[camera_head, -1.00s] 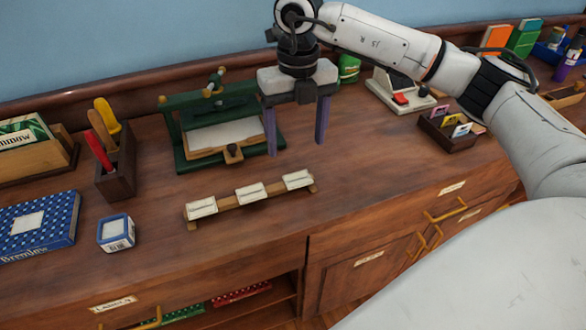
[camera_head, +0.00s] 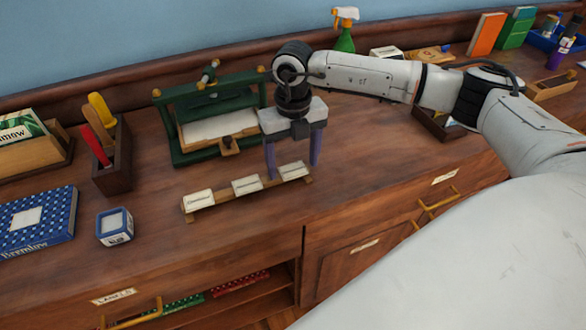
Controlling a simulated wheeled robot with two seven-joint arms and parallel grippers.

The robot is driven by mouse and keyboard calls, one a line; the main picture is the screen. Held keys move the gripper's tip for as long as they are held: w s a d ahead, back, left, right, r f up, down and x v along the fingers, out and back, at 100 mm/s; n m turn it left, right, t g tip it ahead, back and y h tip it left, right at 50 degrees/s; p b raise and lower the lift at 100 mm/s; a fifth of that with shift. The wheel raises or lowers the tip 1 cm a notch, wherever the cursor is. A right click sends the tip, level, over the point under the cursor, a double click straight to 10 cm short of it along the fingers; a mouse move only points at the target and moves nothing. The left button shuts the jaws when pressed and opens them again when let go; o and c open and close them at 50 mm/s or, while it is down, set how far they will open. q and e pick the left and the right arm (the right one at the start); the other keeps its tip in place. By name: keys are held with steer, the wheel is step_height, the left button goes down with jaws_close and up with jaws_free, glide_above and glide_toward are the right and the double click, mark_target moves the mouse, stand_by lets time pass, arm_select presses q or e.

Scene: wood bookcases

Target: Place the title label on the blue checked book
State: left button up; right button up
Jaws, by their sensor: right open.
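The blue checked book (camera_head: 50,222) lies flat at the left of the counter, with a pale blank patch on its cover and a title along its front edge. A wooden rack (camera_head: 219,201) holds three cream labels: a left label (camera_head: 198,199), a middle label (camera_head: 246,185) and a right label (camera_head: 292,171). My right gripper (camera_head: 292,172) is open and points down, its two purple fingers on either side of the right label in the picture. I cannot tell whether they touch it. My left gripper is not in view.
A green press (camera_head: 176,140) stands behind the rack. A small blue-and-white box (camera_head: 115,227) sits between book and rack. A dark holder (camera_head: 113,165) with upright tools stands behind the box. A green spray bottle (camera_head: 344,38) stands at the back. The counter front of the rack is clear.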

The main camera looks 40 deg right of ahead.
steer(key=shift+f, duration=0.1)
steer(key=c, duration=1.2)
